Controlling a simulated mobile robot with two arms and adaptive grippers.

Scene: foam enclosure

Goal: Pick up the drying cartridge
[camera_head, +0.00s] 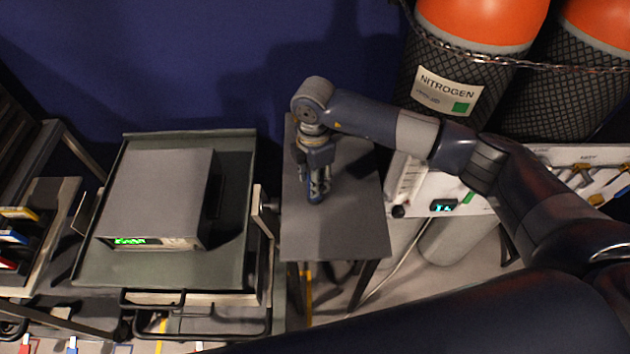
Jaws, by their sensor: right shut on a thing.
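My right gripper (317,193) points down over the small grey table (340,235), near its left side and towards the middle of its length. Its jaws are shut on a slim thing, which I take for the drying cartridge. The fingers hide most of it, so its shape and colour are hard to make out. I cannot tell whether it touches the tabletop or is held just above it. My left gripper is not in view.
A grey instrument box (160,195) with a green display stands on a tray cart (245,255) to the left. Chained nitrogen cylinders (480,25) stand at the back right. A white panel (410,180) stands right of the table. The table's front part is clear.

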